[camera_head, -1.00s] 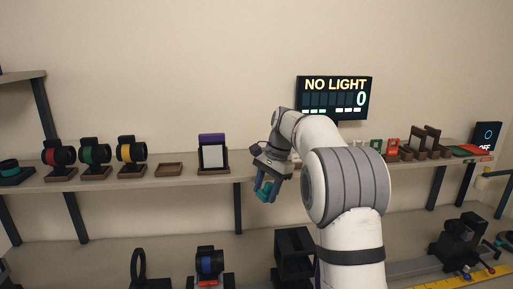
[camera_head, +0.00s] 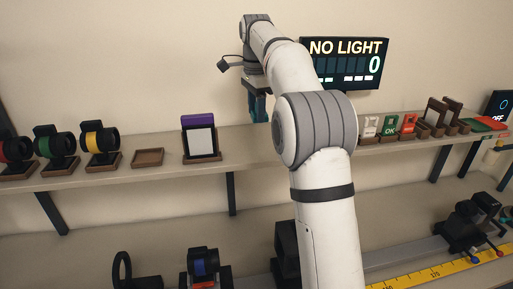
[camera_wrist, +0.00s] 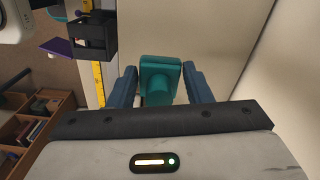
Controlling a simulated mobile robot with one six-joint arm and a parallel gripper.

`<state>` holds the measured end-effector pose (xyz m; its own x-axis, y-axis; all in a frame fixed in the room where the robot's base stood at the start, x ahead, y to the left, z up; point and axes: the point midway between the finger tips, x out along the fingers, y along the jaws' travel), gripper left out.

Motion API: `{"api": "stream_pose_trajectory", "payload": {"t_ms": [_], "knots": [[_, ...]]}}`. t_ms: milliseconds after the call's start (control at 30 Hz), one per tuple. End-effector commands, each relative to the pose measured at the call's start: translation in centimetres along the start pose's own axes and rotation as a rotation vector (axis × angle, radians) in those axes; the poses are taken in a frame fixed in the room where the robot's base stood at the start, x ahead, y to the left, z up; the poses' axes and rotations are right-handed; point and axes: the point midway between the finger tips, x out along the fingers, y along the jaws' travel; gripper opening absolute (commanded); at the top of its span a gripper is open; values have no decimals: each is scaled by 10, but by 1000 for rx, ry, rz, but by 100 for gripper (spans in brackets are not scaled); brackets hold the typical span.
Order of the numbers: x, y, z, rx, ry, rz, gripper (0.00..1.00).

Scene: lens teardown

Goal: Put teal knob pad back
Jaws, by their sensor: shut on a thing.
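My gripper (camera_head: 258,108) hangs above the long shelf, right of the purple-topped frame and left of the display. In the wrist view my gripper (camera_wrist: 160,78) has its blue fingers on both sides of the teal knob pad (camera_wrist: 160,72), a squarish block with a rounded knob. The pad is held clear of any surface. In the head view the pad is mostly hidden by the fingers.
On the long shelf (camera_head: 255,152) stand an empty brown tray (camera_head: 148,158), a purple-topped frame (camera_head: 199,137) and several ringed lens units on the left. Small cards and brown stands are on the right. A "NO LIGHT" display (camera_head: 346,62) is behind my arm. The lower bench holds black fixtures.

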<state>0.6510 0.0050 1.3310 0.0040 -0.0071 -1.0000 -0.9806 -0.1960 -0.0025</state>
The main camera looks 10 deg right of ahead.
Motion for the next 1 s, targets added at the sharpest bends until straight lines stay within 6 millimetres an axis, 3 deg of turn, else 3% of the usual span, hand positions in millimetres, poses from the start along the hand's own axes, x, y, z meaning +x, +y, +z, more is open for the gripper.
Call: {"api": "stream_pose_trajectory", "payload": {"t_ms": [200,600,1000], "knots": [[38,2,1,10,-1,3,24],[87,1,2,7,-1,3,24],[95,1,3,6,-1,1,23]]}}
